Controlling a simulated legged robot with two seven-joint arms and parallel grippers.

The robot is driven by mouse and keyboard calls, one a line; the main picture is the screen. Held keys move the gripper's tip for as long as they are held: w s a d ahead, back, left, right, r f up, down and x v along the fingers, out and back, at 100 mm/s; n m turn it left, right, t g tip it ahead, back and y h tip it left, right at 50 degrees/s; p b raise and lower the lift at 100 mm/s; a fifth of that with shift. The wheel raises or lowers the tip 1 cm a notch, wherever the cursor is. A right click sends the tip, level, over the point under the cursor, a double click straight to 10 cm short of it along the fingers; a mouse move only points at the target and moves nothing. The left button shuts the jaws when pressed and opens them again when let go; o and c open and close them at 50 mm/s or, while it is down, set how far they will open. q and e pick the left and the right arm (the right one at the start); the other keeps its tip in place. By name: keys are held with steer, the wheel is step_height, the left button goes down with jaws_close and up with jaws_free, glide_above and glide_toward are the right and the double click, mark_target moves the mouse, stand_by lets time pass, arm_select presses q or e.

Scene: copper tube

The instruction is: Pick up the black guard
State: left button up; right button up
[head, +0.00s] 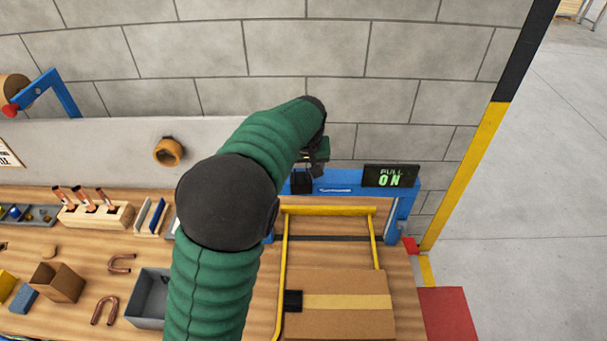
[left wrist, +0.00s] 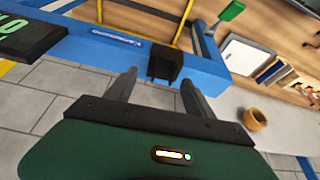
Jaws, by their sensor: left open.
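A small black block-shaped part, which looks like the black guard (head: 301,183), sits on the blue beam (head: 340,184) left of the lit display. In the left wrist view the black guard (left wrist: 165,63) is against the blue beam (left wrist: 130,48), just beyond my fingertips. My left gripper (head: 316,169) is close to the guard in the head view, with its fingers partly hidden by my arm. The left wrist view shows my left gripper (left wrist: 158,78) open, its fingers pointing toward either side of the guard; contact cannot be told. My right gripper is not in view.
The display (head: 390,176) reading "PULL ON" stands on the beam. A yellow frame (head: 330,210) surrounds a taped cardboard box (head: 340,318). A grey bin (head: 150,296), copper bends (head: 105,310) and a wooden tube rack (head: 97,213) are left. The block wall is behind.

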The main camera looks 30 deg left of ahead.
mark_target(301, 178)
arm_select(q)
steer(key=f, duration=0.1)
steer(key=p, duration=0.1)
steer(key=f, duration=0.1)
steer(key=shift+s+a+f+p, duration=0.25)
steer(key=shift+s+f+p, duration=0.05)
steer(key=shift+f+p, duration=0.05)
steer(key=shift+s+f, duration=0.15)
steer(key=shift+s, duration=0.05)
steer(key=shift+w+a+f, duration=0.1)
steer(key=shift+w+f, duration=0.1)
steer(key=shift+w, duration=0.15)
steer(key=c, duration=0.3)
steer(key=shift+w, duration=0.1)
steer(key=shift+c, duration=1.2)
steer(key=shift+r, duration=0.1)
steer(key=c, duration=0.5)
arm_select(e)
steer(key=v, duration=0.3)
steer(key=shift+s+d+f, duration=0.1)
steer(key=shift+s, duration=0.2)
